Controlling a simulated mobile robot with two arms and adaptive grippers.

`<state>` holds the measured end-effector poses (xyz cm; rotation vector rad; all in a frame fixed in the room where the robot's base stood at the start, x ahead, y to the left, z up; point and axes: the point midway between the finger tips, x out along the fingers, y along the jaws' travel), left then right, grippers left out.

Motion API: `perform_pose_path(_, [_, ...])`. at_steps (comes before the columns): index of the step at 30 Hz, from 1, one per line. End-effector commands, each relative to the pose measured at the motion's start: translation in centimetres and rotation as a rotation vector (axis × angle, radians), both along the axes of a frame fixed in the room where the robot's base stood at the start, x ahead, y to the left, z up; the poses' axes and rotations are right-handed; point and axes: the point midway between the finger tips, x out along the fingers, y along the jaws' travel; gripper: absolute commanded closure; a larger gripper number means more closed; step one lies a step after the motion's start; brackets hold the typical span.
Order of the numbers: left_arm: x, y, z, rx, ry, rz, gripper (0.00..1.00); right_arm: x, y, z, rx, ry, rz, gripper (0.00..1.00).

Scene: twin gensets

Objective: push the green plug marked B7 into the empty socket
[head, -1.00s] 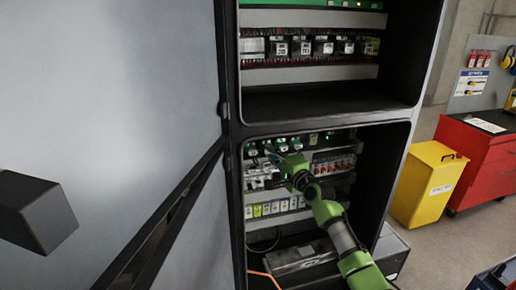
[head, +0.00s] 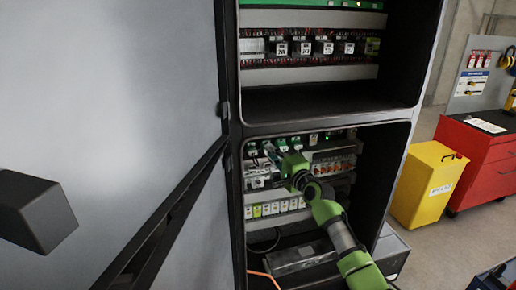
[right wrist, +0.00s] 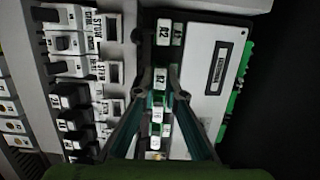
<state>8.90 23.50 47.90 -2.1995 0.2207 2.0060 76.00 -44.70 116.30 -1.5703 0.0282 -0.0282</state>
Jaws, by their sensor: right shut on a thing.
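My right gripper (head: 270,151) reaches into the lower cabinet bay at the row of green plugs. In the right wrist view its two fingers (right wrist: 161,85) are closed in on a small green-and-white plug (right wrist: 160,76). The plug's label is small and I cannot read it surely as B7. Other labelled green-and-white plugs show ahead of it (right wrist: 164,32) and between the fingers behind it. The fingers cover part of the row in the head view, and I cannot make out the empty socket or how deep the held plug sits. My left gripper is not in view.
The open grey cabinet door (head: 110,90) fills the left, with a dark block (head: 38,215) on it. Black-and-white breakers (right wrist: 68,95) stand close beside the fingers. An orange cable (head: 265,276) hangs at the bay's bottom. A yellow bin (head: 424,187) and red cabinet (head: 482,160) stand right.

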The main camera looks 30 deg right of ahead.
Motion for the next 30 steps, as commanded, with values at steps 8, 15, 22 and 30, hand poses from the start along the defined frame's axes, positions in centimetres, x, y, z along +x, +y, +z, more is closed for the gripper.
perform_pose_path(8, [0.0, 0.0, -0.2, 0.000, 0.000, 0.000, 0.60, 0.2, 0.0, 0.0, 0.000, 0.000, 0.000, 0.74])
perform_pose_path(15, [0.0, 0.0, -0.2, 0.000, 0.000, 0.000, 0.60, 0.2, 0.0, 0.0, 0.000, 0.001, 0.000, 0.70])
perform_pose_path(22, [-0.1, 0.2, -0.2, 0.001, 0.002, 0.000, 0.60, -0.4, 0.0, -0.1, 0.000, 0.002, 0.002, 0.70])
perform_pose_path(30, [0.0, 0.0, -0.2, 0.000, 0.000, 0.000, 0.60, -4.8, 0.2, -0.2, 0.000, 0.002, 0.001, 0.70])
